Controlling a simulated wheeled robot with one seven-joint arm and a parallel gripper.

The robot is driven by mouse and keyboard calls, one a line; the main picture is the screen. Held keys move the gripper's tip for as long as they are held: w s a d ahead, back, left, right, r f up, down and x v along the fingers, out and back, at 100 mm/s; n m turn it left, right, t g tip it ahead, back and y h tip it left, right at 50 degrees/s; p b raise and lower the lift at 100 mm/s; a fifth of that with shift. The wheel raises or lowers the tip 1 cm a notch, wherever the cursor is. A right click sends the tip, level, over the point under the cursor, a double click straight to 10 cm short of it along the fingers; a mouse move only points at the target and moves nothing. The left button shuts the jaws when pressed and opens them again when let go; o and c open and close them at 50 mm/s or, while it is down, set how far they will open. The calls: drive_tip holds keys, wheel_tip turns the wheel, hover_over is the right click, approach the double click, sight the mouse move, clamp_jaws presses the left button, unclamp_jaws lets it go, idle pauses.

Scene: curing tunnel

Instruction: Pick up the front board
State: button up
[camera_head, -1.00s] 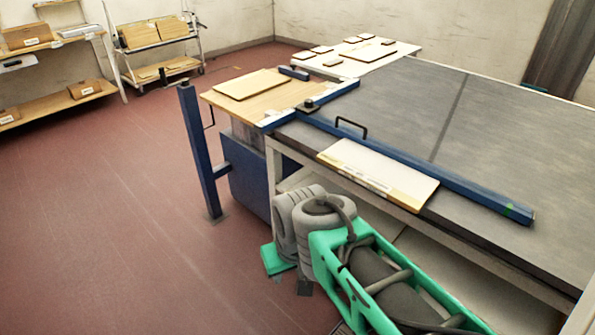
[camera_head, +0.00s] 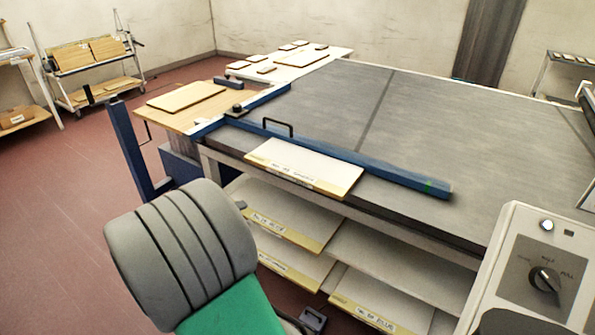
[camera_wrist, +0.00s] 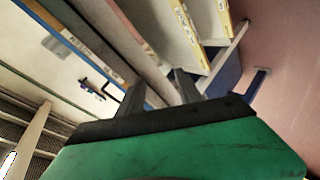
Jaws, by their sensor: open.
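A white board with a tan, labelled front edge (camera_head: 304,165) lies flat on the grey table top (camera_head: 440,140), at its near edge and against a blue rail (camera_head: 345,157) with a black handle. A plain wooden board (camera_head: 186,96) lies on the wooden side table (camera_head: 160,117) at the left. I cannot tell for sure which is called the front board; the white one is nearest. My gripper (camera_wrist: 158,90) shows in the wrist view with its two dark fingers apart and nothing between them. In the head view my arm hides it.
Labelled boards (camera_head: 378,312) lie on shelves under the table. A control box with a knob (camera_head: 545,280) stands at the lower right. A blue post (camera_head: 130,150) stands left of the table. A cart with boards (camera_head: 88,60) is at the back left. The floor at left is clear.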

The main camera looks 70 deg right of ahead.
sight(290, 178)
drive_tip(key=s+d+n+h, duration=0.1)
drive_tip(key=s+d+h, duration=0.1)
drive_tip(key=d, duration=0.4)
drive_tip(key=s+d+r+n+g+h, duration=0.1)
drive_tip(key=s+d+h, duration=0.1)
drive_tip(key=d, duration=0.4)
drive_tip(key=s+d+r+n+g+h, duration=0.1)
drive_tip(key=s+d+n+h, duration=0.1)
drive_tip(key=s+d, duration=0.2)
drive_tip(key=shift+s+d+r+h+p, duration=0.1)
drive_tip(key=shift+s+d+h+p, duration=0.05)
drive_tip(key=shift+d, duration=0.65)
drive_tip(key=shift+s+d+h+p, duration=0.1)
drive_tip(key=shift+d+h+p, duration=0.05)
drive_tip(key=shift+d, duration=0.6)
clamp_jaws()
